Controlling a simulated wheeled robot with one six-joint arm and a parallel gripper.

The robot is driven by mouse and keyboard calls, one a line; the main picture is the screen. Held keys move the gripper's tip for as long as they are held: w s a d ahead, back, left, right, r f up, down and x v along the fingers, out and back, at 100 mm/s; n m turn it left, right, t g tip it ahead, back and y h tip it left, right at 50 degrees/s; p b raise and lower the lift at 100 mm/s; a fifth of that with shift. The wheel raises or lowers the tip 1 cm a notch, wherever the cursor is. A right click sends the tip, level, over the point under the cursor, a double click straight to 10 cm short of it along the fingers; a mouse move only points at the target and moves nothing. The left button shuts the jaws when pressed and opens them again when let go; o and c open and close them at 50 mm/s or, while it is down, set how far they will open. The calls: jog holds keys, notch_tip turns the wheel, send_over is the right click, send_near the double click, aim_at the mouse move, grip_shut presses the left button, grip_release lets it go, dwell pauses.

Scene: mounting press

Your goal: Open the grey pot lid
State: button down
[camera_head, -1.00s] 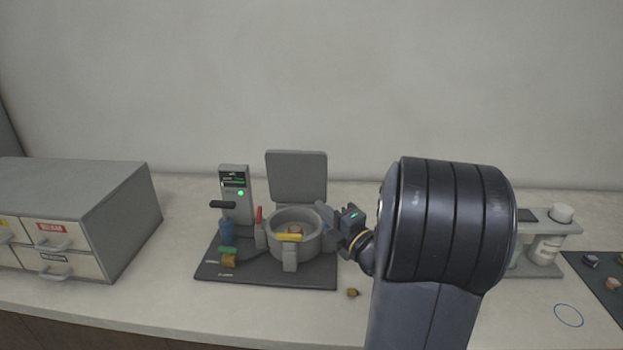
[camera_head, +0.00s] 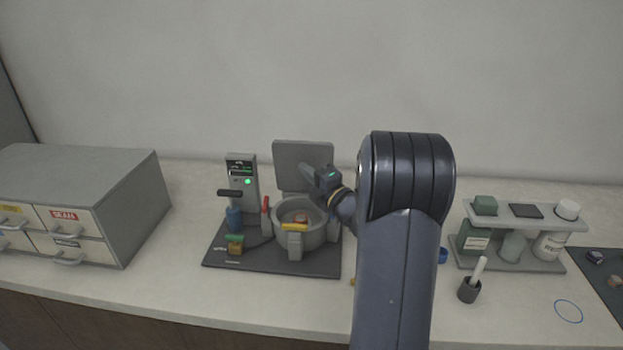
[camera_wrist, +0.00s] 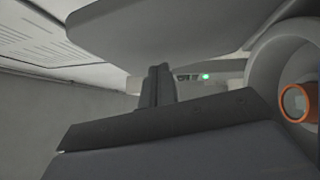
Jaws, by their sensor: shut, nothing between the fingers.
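The grey pot lid (camera_head: 303,158) stands upright, open, behind the round grey pot (camera_head: 317,236) in the head view. The pot's mouth is uncovered, and a small orange-rimmed round piece (camera_wrist: 295,102) lies inside it. My gripper (camera_head: 307,174) is shut and empty, in front of the lid's right part and above the pot's back rim. In the wrist view the shut fingers (camera_wrist: 158,85) are close to a broad grey surface above them, likely the lid. I cannot tell whether they touch it.
A grey control post (camera_head: 241,183) with a green light and a black lever stands left of the pot on the dark base plate (camera_head: 270,263). A drawer cabinet (camera_head: 85,200) is at the left. A bottle rack (camera_head: 510,265) and a small mortar (camera_head: 469,290) stand right of my arm.

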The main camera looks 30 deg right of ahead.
aim_at(309, 158)
jog(key=shift+w+d, duration=0.25)
jog(key=shift+w, duration=0.2)
jog(key=shift+r, duration=0.2)
jog(key=p, duration=0.1)
jog(key=w+d+r+m+g+p, duration=0.1)
jog(key=p, duration=0.1)
jog(key=shift+w+r+m+h, duration=0.2)
jog(key=shift+w+m+h, duration=0.1)
jog(key=shift+w+d+g+p, duration=0.25)
jog(key=shift+g+p, duration=0.15)
jog(key=shift+p, duration=0.05)
jog(key=shift+w+d+f+m+b, duration=0.2)
jog(key=shift+w+d+m+b, duration=0.1)
jog(key=shift+w+d+b, duration=0.3)
jog(key=shift+w+r, duration=0.1)
jog(key=shift+w, duration=0.1)
jog(key=shift+a, duration=0.1)
